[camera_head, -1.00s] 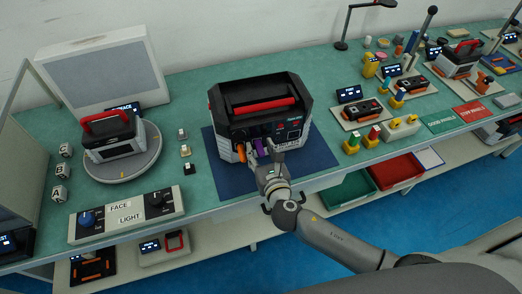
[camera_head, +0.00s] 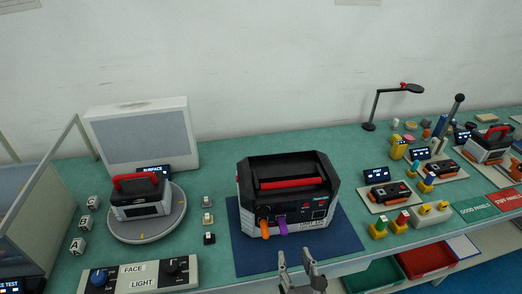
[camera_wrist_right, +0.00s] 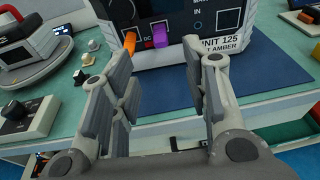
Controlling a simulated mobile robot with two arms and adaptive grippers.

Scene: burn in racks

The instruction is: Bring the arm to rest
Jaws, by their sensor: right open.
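My right gripper (camera_head: 301,266) is at the bottom of the head view, in front of the black and grey unit with a red handle (camera_head: 288,183). In the right wrist view the right gripper (camera_wrist_right: 160,85) has its two fingers spread wide with nothing between them. The unit (camera_wrist_right: 193,50) stands beyond the fingertips, apart from them, on a dark blue mat (camera_head: 246,254). An orange plug (camera_head: 264,229) and a purple plug (camera_head: 282,226) sit in the unit's front. My left gripper is not in view.
A smaller red-handled device (camera_head: 139,196) sits on a round turntable (camera_head: 146,230) at left. A FACE/LIGHT control box (camera_head: 139,277) is at front left. Green and red bins (camera_head: 427,260) lie below the table edge at right. A desk lamp (camera_head: 377,105) stands behind.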

